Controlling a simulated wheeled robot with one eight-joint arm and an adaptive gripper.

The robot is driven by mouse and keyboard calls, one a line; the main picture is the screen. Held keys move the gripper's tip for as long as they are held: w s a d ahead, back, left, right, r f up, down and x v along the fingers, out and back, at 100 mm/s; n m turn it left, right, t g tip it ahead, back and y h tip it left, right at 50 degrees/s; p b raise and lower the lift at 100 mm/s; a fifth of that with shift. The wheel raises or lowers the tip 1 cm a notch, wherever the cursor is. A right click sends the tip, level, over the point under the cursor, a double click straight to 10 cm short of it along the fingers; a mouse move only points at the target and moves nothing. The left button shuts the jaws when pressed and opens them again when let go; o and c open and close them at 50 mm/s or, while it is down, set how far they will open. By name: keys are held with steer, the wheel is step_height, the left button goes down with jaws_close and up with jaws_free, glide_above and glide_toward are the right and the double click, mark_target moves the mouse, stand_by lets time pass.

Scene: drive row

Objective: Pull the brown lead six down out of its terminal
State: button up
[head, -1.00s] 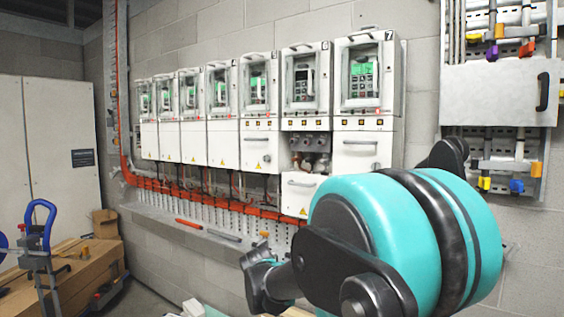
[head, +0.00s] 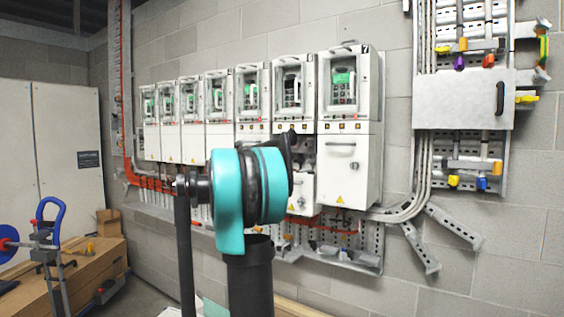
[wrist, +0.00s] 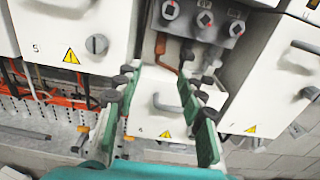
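Drive six (head: 292,95) hangs second from the right in the row in the head view. Its lower front cover (wrist: 175,118) is dropped, and the bay above it is open. In the wrist view a short brown lead (wrist: 160,44) runs down from the left terminal (wrist: 170,11) of the grey terminal block. A dark lead and a grey lead hang to its right. My gripper (wrist: 157,82) is open, its green fingers reaching toward the bay, with the brown lead beyond the gap between them. I see nothing between the fingers. My arm hides the gripper in the head view.
Closed covers of drive five (wrist: 75,35) and drive seven (wrist: 285,60) flank the bay. Orange wiring and a perforated rail (head: 330,250) run below. A valve panel (head: 462,98) is on the right wall. Boxes (head: 75,270) stand at left.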

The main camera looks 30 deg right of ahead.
steer(key=x, duration=1.4)
steer(key=shift+w+d, duration=0.1)
steer(key=shift+d, duration=0.1)
jaws_close()
